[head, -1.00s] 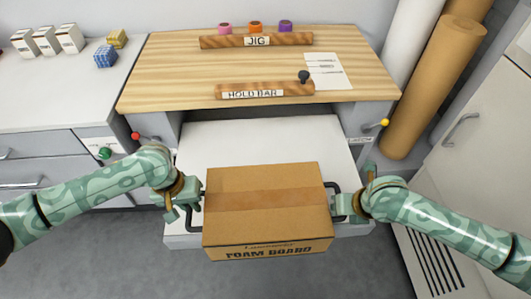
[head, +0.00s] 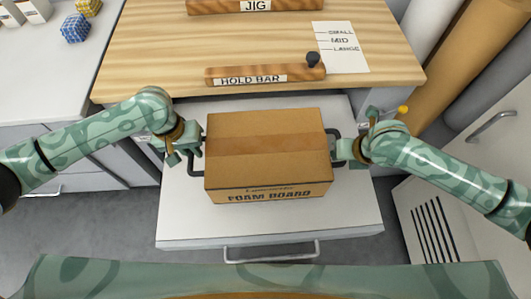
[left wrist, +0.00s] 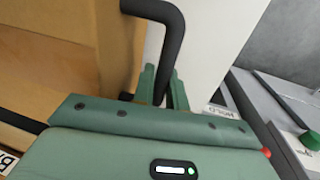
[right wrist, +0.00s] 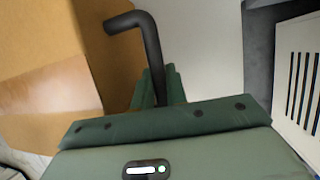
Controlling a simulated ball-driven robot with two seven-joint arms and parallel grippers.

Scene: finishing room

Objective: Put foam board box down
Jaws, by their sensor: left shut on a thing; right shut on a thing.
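The foam board box (head: 268,150) is a brown cardboard box with tape along its top and a black handle on each side. It is over the white pull-out shelf (head: 270,228) in the head view; I cannot tell whether it touches it. My left gripper (head: 192,150) is shut on the box's left handle (left wrist: 172,45). My right gripper (head: 345,149) is shut on the right handle (right wrist: 150,45). The box looks level. Its underside is hidden.
The wooden worktop (head: 160,45) is behind the box, with the hold bar (head: 265,75), the jig bar (head: 255,5) and a size sheet (head: 340,47). A shelf handle (head: 271,251) is at the front. A grey cabinet (head: 480,160) stands at right. Bare shelf shows in front of the box.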

